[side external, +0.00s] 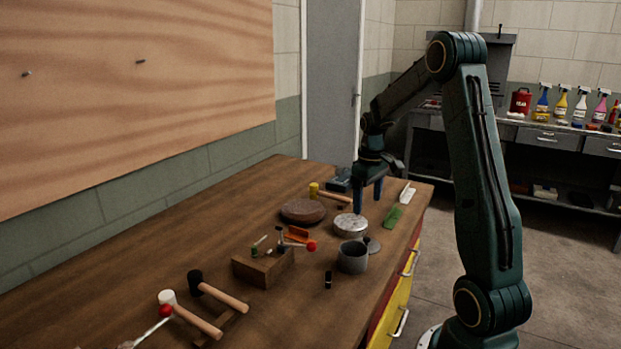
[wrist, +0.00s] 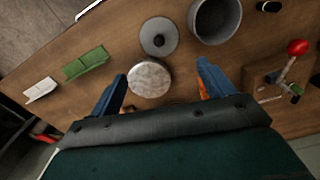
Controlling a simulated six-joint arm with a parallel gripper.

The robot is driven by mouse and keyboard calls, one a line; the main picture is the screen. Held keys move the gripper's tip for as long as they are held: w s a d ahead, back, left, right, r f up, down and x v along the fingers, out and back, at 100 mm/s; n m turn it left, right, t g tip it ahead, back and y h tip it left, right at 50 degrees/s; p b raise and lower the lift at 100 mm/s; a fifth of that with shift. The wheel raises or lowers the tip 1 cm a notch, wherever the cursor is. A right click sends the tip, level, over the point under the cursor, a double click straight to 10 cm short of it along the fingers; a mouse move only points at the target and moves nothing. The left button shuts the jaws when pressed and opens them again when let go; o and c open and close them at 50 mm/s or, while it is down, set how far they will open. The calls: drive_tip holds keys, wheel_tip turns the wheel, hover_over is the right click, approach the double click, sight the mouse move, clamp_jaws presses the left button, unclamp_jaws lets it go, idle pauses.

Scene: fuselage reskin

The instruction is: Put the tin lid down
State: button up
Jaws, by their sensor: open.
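A flat grey disc with a dark knob, which looks like the tin lid (wrist: 168,30), lies on the bench beside the open grey pot (wrist: 196,20). In the side view the lid (side external: 375,249) is just right of the pot (side external: 352,261). A shiny round tin (wrist: 149,78) with a mottled top is close to the lid; it also shows in the side view (side external: 348,228). My gripper (wrist: 163,70) is open and empty, its blue fingers spread wide to either side of the shiny tin in the wrist view. In the side view my gripper (side external: 367,205) points down near that tin; its exact height is unclear.
A brown round block (side external: 302,210) and a yellow-headed mallet (side external: 320,192) lie left of my gripper. Green (side external: 393,218) and white (side external: 407,194) angle pieces lie to the right. A wooden block with small tools (side external: 262,268) and two mallets (side external: 205,300) occupy the nearer bench.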

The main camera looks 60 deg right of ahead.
idle(0.4)
drive_tip(key=s+a+r+n+t+h, duration=0.1)
drive_tip(key=a+r, duration=0.4)
drive_tip(key=a, duration=0.4)
drive_tip(key=a+r+t, duration=0.1)
drive_tip(key=a+r, duration=0.5)
drive_tip(key=a, duration=0.2)
drive_tip(key=s+a+r+n+t+y, duration=0.1)
drive_tip(key=s+a+t, duration=0.2)
drive_tip(key=s+a, duration=0.9)
drive_tip(key=shift+a+r+t, duration=0.3)
drive_tip(key=shift+a+r, duration=0.1)
drive_tip(key=shift+a, duration=0.65)
drive_tip(key=shift+w, duration=0.1)
